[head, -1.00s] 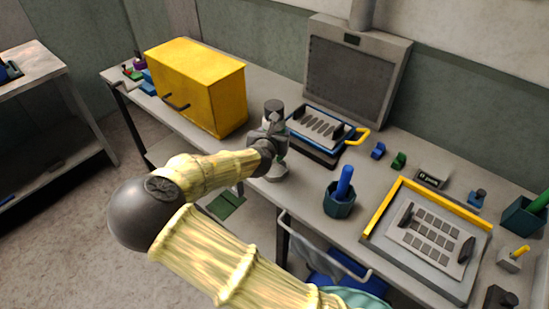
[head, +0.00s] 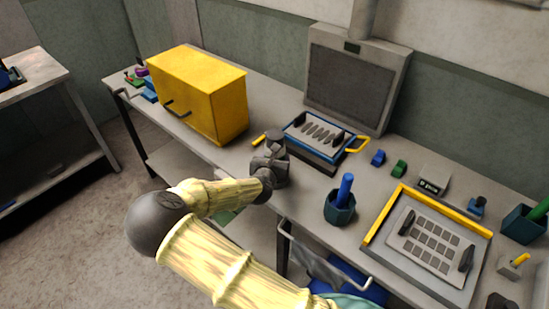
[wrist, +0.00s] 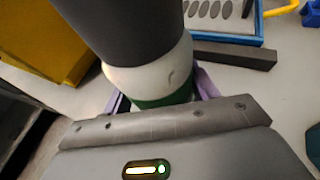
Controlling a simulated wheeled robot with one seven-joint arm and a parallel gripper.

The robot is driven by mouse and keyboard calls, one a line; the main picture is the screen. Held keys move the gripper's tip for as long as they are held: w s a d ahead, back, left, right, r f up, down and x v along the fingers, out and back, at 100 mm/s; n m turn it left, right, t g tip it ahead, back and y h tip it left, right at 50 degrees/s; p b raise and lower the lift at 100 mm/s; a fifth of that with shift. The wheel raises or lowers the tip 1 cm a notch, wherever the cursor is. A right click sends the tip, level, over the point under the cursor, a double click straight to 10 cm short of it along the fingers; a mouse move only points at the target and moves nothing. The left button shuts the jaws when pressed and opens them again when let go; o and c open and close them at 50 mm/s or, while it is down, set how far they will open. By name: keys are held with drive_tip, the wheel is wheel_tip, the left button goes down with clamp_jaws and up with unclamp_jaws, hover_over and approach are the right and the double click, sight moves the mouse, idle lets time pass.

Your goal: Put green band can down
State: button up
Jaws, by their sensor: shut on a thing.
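The green band can is in the wrist view (wrist: 150,80), with a dark grey upper part, a white body and a green band low down. My gripper (wrist: 160,98) is shut on it near the green band, with purple finger pads on either side. In the head view my gripper (head: 268,168) is over the front part of the bench, left of the dark teal cup. The can's dark top (head: 275,137) shows above it; the rest is mostly hidden by my gripper. I cannot tell whether its base touches the bench.
A yellow cabinet (head: 200,95) stands at the left of the bench (head: 310,185). A blue-edged tray (head: 318,132) lies behind my gripper, and a yellow stick (head: 258,139) lies near it. The teal cup (head: 340,207) with a blue stick is close on the right.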

drive_tip(key=shift+r, duration=0.1)
drive_tip(key=o, duration=1.3)
drive_tip(key=b+v, duration=0.1)
drive_tip(key=v, duration=1.1)
drive_tip(key=shift+w, duration=0.1)
